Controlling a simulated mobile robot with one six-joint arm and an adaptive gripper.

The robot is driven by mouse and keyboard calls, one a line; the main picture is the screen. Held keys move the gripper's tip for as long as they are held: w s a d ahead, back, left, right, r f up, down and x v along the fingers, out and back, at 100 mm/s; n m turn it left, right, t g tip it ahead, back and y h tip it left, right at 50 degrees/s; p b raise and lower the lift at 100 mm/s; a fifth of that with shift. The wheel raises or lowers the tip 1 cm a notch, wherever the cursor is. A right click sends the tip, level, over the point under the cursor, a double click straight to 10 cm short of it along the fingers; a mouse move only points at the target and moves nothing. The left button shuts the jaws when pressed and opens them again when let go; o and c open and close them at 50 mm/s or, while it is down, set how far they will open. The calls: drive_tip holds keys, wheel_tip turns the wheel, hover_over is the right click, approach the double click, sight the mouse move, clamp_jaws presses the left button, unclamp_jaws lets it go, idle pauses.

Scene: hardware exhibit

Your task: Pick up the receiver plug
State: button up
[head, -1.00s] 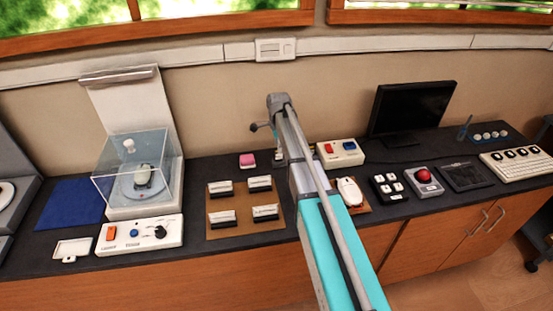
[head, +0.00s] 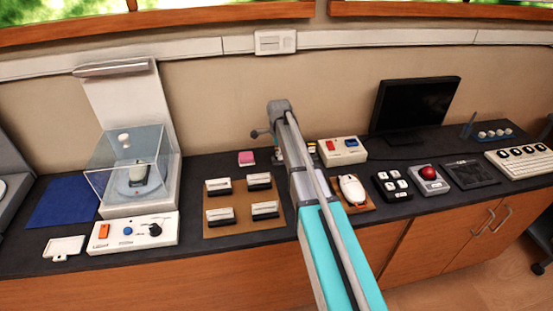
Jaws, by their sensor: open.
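I cannot make out a receiver plug for certain. A small dark and yellowish item (head: 312,147) shows between my arm and the white box, too small to identify. My gripper (head: 277,157) hangs below the wrist at the far end of my arm, near the back of the dark counter (head: 215,166). It is mostly hidden by my own arm, and I see nothing held in it. A pink block (head: 246,158) lies on the counter just left of it. A white mouse (head: 352,189) rests on a brown pad to the right of my arm.
A brown board (head: 236,205) with several black-and-white blocks lies left of my arm. A clear cover (head: 108,180) stands farther left, behind a white control panel (head: 135,232). A white box (head: 342,150) with red and blue buttons and a monitor (head: 415,104) stand right.

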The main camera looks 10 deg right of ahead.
drive_tip(key=shift+f, duration=0.15)
idle(0.5)
clamp_jaws()
